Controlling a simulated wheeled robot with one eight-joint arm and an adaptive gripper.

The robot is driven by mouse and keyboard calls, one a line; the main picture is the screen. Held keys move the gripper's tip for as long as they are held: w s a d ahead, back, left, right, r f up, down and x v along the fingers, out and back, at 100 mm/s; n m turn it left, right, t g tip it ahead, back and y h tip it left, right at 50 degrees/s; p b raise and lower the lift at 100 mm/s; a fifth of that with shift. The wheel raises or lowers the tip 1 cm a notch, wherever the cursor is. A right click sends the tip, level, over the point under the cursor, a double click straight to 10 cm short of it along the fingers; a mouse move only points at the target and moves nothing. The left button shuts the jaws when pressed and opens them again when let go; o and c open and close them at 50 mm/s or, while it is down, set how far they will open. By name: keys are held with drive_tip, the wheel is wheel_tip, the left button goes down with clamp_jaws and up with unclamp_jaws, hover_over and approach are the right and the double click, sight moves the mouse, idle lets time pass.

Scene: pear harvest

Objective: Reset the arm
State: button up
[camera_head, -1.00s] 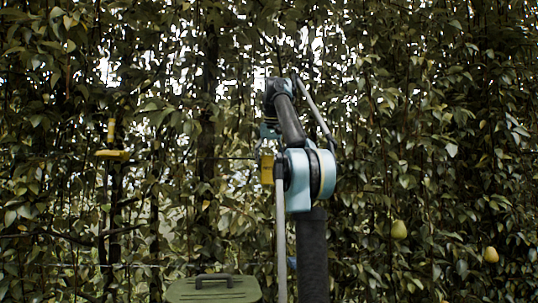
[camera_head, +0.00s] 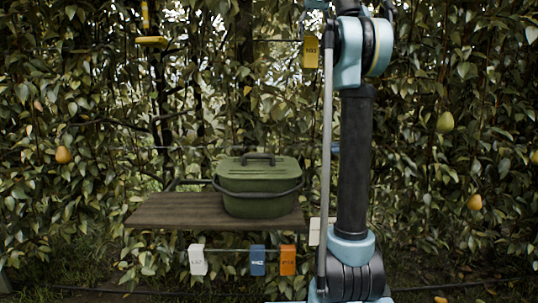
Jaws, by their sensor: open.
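My arm stands upright at the right of centre in the head view, with its black and light-blue links running from the bottom edge out past the top edge. My gripper is outside the picture, so its fingers cannot be seen. No held object shows.
A lidded green container (camera_head: 258,198) stands on a wooden shelf (camera_head: 165,212) left of my arm. White (camera_head: 197,260), blue (camera_head: 258,261) and orange (camera_head: 287,260) tags hang below. Pears hang in the hedge at left (camera_head: 63,155) and right (camera_head: 445,122). A yellow tag (camera_head: 310,52) hangs beside my arm.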

drive_tip(key=s+f, duration=1.2)
drive_tip(key=f, duration=0.9)
drive_tip(key=s+f+g, duration=0.1)
drive_tip(key=s+f, duration=1.1)
drive_tip(key=f, duration=1)
drive_tip(key=s+f+g, duration=0.1)
drive_tip(key=s+f, duration=1.2)
drive_tip(key=f, duration=0.9)
drive_tip(key=shift+d+f, duration=0.15)
drive_tip(key=shift+d, duration=0.15)
drive_tip(key=shift+w+f, duration=0.2)
drive_tip(key=shift+w, duration=0.3)
